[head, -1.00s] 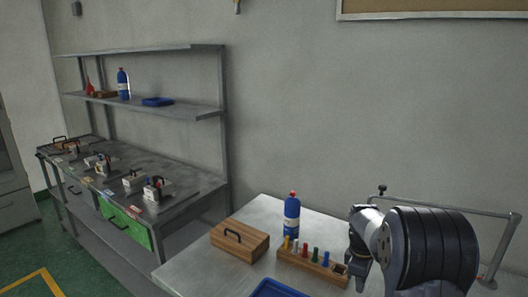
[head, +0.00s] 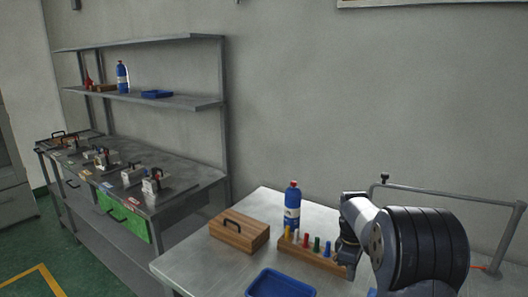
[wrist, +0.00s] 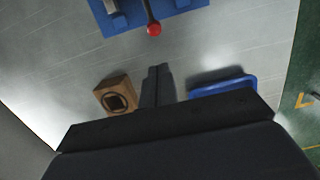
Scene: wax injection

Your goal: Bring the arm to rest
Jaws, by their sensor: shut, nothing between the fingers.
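My gripper (wrist: 158,72) shows in the wrist view with its two dark fingers together and nothing between them. In the head view my arm is folded at the right, above the right part of the metal table (head: 200,257). The gripper end there is small, dark and partly hidden by the arm, close to the right end of the wooden rack (head: 312,257) with coloured pegs. I cannot tell from the head view whether they touch.
A wooden box (head: 239,231) with a handle, a blue bottle (head: 292,206) and a blue tray (head: 281,285) stand on the table. The wrist view shows a red-knobbed lever (wrist: 154,29) on a blue base, and a wooden block (wrist: 115,96). A metal rail (head: 450,194) stands behind my arm.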

